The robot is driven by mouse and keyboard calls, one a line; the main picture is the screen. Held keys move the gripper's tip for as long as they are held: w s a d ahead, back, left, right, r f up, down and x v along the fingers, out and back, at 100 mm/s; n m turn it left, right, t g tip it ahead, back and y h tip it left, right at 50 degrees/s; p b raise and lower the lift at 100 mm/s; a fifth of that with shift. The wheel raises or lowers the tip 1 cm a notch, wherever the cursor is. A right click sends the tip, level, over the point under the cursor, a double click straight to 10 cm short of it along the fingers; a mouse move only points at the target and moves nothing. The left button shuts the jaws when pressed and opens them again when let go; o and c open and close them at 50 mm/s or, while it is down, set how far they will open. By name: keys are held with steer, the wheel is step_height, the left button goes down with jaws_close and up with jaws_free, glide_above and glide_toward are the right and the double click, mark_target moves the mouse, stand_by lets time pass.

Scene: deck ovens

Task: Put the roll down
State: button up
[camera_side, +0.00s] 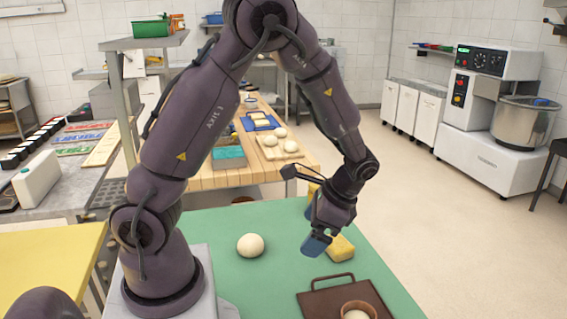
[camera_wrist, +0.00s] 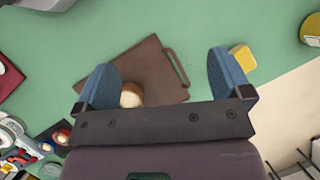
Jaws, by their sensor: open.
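A round brown-edged thing with a pale top, which looks like the roll (camera_side: 358,305), sits on a brown tray (camera_side: 312,302) with a handle, cut off by the bottom edge in the side view. In the wrist view the roll (camera_wrist: 131,94) is beside the left finger, partly hidden by my gripper's body, on the tray (camera_wrist: 150,65). My gripper (camera_side: 316,245) is raised above the green table, behind the tray in the side view. Its blue fingers stand wide apart and empty in the wrist view (camera_wrist: 165,78).
A yellow sponge-like block (camera_side: 341,247) lies beside my gripper on the green table (camera_side: 215,225); it also shows in the wrist view (camera_wrist: 242,58). A pale dough ball (camera_side: 250,245) lies to the left, with bare table around it. A wooden bench (camera_side: 220,178) stands behind.

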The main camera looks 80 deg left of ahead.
steer(key=s+d+r+n+t+h, duration=0.1)
steer(key=s+d+r+t, duration=0.1)
steer(key=r, duration=0.4)
steer(key=s+d+r+n+t+h, duration=0.1)
steer(key=s+d+r+t, duration=0.2)
steer(key=r, duration=0.3)
steer(key=s+d+r+n+t, duration=0.2)
steer(key=s+d+r+t, duration=0.1)
steer(key=r+t, duration=0.2)
step_height(320, 180, up, 2)
steer(key=shift+s+r+h, duration=0.1)
steer(key=shift+s+h, duration=0.05)
steer(key=shift+h, duration=0.25)
